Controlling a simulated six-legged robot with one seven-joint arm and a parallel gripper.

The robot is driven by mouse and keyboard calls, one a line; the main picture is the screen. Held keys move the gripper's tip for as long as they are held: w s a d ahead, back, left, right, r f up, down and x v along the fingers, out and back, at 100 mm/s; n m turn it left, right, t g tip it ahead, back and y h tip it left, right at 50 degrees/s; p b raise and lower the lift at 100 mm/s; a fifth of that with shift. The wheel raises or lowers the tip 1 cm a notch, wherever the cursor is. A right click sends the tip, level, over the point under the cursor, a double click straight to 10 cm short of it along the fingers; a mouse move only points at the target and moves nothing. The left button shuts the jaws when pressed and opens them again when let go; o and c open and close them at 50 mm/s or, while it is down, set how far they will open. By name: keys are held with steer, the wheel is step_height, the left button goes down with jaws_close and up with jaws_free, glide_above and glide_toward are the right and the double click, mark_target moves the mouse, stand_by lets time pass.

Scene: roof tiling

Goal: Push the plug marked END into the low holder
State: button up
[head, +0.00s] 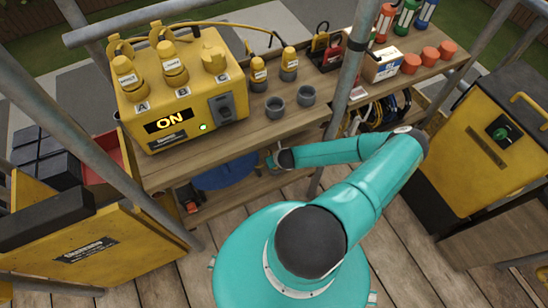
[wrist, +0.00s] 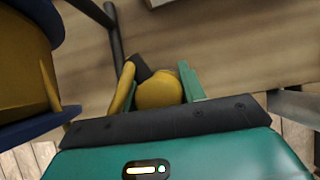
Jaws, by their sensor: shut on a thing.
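In the wrist view my gripper (wrist: 158,84) is shut on a yellow rounded plug (wrist: 159,94) with a dark part at its upper left. No marking on it can be read, so I cannot tell whether it says END. In the head view my gripper (head: 271,160) is small and partly hidden at the bench's front edge, above the lower shelf. I cannot make out a low holder there.
A blue drum (head: 225,172) lies on the lower shelf; its yellow core (wrist: 22,62) fills the left of the wrist view. A yellow power box (head: 180,95) reading ON stands on the bench. Grey scaffold poles (head: 350,85) rise near my arm. A yellow cabinet (head: 495,135) stands right.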

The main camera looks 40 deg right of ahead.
steer(key=shift+f, duration=0.55)
steer(key=o, duration=0.8)
steer(key=shift+s+r, duration=0.1)
steer(key=v, duration=1)
steer(key=shift+s+r, duration=0.15)
steer(key=shift+r, duration=0.15)
steer(key=shift+s+a, duration=0.1)
steer(key=shift+s, duration=0.05)
stand_by(0.4)
